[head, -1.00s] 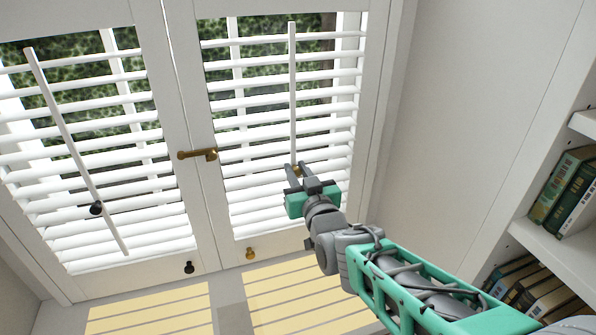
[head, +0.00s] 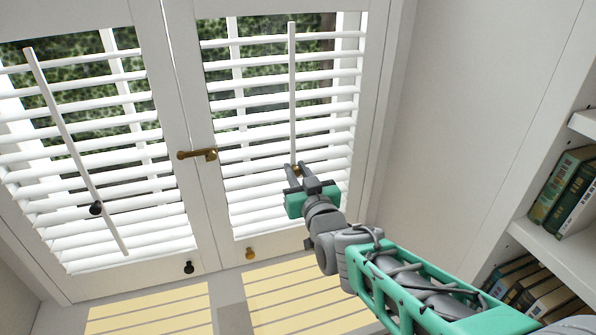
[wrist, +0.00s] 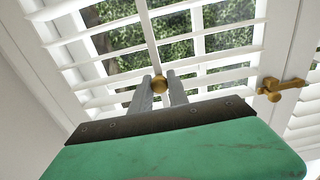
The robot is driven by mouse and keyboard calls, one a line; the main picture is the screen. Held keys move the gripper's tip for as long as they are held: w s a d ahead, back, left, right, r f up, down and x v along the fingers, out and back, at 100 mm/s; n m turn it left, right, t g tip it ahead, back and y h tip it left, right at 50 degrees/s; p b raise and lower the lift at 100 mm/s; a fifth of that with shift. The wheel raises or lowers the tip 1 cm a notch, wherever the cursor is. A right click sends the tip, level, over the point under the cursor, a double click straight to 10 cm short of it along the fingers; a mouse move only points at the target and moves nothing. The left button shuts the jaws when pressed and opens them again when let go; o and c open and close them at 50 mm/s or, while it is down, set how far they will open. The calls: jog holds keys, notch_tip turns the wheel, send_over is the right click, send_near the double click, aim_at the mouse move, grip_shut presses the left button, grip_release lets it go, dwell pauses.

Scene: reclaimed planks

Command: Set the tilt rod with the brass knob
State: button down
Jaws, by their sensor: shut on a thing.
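The white tilt rod (head: 292,95) runs down the front of the right shutter panel's slats. Its brass knob (wrist: 159,84) shows between the fingertips in the wrist view. My gripper (head: 295,172) is shut on the brass knob, in front of the lower slats of the right panel. Most of the knob is hidden by the fingers in the head view. The slats (head: 285,110) of this panel are tilted with gaps between them, and greenery shows through. The left panel has its own white rod (head: 65,130) with a black knob (head: 96,208).
A brass latch (head: 198,154) sits where the two panels meet. Small black (head: 189,267) and brass (head: 250,253) pulls are on the bottom rails. A bookshelf (head: 560,225) stands at the right, beyond a bare wall (head: 465,110).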

notch_tip(320, 180, down, 5)
jog(key=b, duration=0.7)
jog(key=shift+f, duration=0.15)
jog(key=c, duration=1.5)
grip_release()
jog(key=shift+f, duration=0.1)
jog(key=shift+o, duration=1.2)
jog(key=v, duration=0.7)
jog(key=shift+s+d, duration=0.15)
jog(key=shift+s, duration=0.2)
